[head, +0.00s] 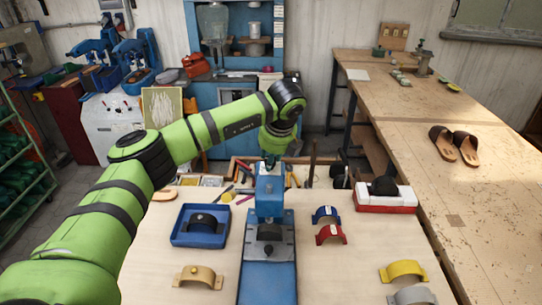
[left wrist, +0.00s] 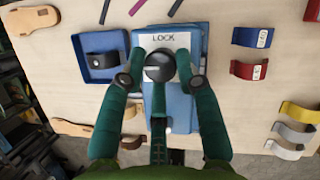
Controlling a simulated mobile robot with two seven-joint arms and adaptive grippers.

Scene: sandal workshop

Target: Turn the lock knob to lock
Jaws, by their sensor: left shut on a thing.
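The blue press (head: 268,192) stands on the near workbench. On its top, in the left wrist view, is a round black lock knob (left wrist: 158,62) with a pale mark on its face. A white label reading LOCK (left wrist: 163,38) lies just beyond the knob. In the head view my left gripper (head: 271,158) is above the press, and the knob is hidden there. My right gripper is in neither view.
A blue tray (head: 179,238) with a black strap piece is left of the press. Blue and red straps (head: 331,234) lie to its right, with a yellow strap (head: 403,269) nearer. A red and white block (head: 386,203) stands behind right. Sandals (head: 456,145) lie on the right-hand bench.

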